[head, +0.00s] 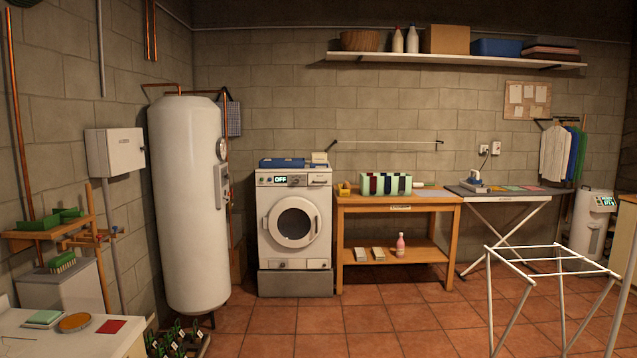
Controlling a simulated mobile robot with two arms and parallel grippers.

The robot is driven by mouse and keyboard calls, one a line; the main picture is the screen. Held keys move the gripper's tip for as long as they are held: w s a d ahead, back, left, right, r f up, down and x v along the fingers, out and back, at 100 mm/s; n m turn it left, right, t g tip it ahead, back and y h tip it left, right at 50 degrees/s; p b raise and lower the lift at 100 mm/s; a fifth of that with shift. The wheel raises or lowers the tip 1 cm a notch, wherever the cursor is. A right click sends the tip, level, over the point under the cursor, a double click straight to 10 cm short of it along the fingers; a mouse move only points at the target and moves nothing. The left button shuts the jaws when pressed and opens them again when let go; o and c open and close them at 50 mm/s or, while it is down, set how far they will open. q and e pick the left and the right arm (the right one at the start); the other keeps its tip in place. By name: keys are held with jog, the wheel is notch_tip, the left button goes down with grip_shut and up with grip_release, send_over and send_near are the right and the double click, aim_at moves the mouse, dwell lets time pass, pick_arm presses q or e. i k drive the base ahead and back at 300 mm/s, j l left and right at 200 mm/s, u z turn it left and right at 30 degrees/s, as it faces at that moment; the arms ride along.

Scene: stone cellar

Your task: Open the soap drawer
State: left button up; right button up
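The white washing machine (294,218) stands against the back wall, left of the middle in the head view. Its round door (294,222) looks shut. A display reading OFF (280,180) is at the upper left of its front. A flat panel with a dark handle line (319,180), which looks like the soap drawer, is at the upper right and looks flush with the front. Details there are too small to tell clearly. Neither of my grippers is in view.
A white boiler (188,203) stands left of the machine, and a wooden table (397,200) stands right of it. A white drying rack (550,262) stands front right. A white counter (60,342) is at the lower left. The tiled floor (320,325) before the machine is clear.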

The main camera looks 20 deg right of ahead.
aim_at(315, 178)
jog(key=i+l+z, duration=0.2)
jog(key=i, duration=0.2)
jog(key=i+l+z, duration=0.1)
jog(key=i+z, duration=0.15)
jog(key=i, duration=0.15)
jog(key=i+z, duration=0.25)
jog(key=i, duration=2.15)
